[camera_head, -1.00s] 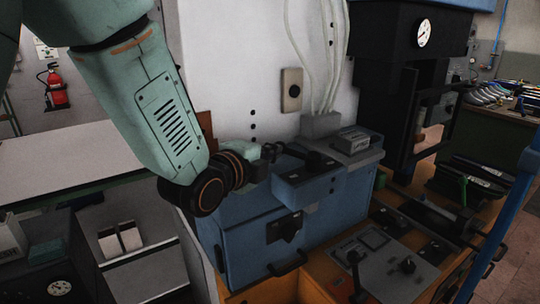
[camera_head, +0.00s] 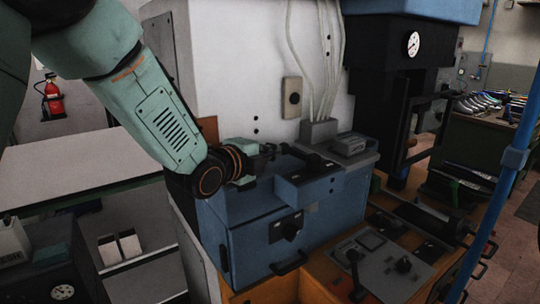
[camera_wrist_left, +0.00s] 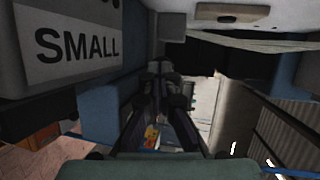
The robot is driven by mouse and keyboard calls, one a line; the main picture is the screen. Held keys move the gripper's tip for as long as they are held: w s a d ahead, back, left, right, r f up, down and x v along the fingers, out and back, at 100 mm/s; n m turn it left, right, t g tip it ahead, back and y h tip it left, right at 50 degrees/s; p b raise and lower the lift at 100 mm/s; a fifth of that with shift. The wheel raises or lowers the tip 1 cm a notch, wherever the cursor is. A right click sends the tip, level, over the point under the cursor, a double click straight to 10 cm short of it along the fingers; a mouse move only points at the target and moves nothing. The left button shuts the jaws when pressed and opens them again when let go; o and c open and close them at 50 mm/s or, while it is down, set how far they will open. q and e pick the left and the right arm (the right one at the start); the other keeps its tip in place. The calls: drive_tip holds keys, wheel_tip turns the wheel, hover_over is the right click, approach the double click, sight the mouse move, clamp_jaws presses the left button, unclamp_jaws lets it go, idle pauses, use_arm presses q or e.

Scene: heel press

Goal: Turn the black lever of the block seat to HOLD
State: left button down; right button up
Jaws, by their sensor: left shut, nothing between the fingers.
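A black lever (camera_head: 303,154) lies across the top of the blue block seat (camera_head: 312,187); its rounded end points right. My left gripper (camera_head: 268,150) is at the far left end of that lever, small and dark there. It looks shut and empty. In the left wrist view the dark fingers of my left gripper (camera_wrist_left: 168,95) are together between blue and grey walls. I cannot tell whether they touch the lever. No HOLD mark is readable. My right gripper is not in view.
A blue cabinet (camera_head: 262,250) with a dark front knob (camera_head: 290,227) stands below. A grey panel (camera_head: 375,265) with a lever and knob is at front right. A black press (camera_head: 383,80) with a gauge stands behind. A "SMALL" label (camera_wrist_left: 75,45) shows close in the wrist view.

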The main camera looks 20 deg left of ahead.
use_arm(q)
drive_tip(key=shift+r, duration=0.25)
drive_tip(key=shift+w+b, duration=0.2)
drive_tip(key=shift+b, duration=0.15)
drive_tip(key=shift+w+a+f+b, duration=0.1)
drive_tip(key=shift+w+f+b, duration=0.15)
drive_tip(key=shift+w, duration=0.5)
drive_tip(key=shift+w+a+f+b, duration=0.1)
drive_tip(key=shift+w+b, duration=0.15)
drive_tip(key=shift+w, duration=0.45)
drive_tip(key=shift+d+r, duration=0.2)
drive_tip(key=shift+r, duration=0.1)
drive_tip(key=shift+w+a+f, duration=0.1)
drive_tip(key=shift+w+f, duration=0.1)
drive_tip(key=shift+w, duration=0.15)
drive_tip(key=shift+s+r, duration=0.25)
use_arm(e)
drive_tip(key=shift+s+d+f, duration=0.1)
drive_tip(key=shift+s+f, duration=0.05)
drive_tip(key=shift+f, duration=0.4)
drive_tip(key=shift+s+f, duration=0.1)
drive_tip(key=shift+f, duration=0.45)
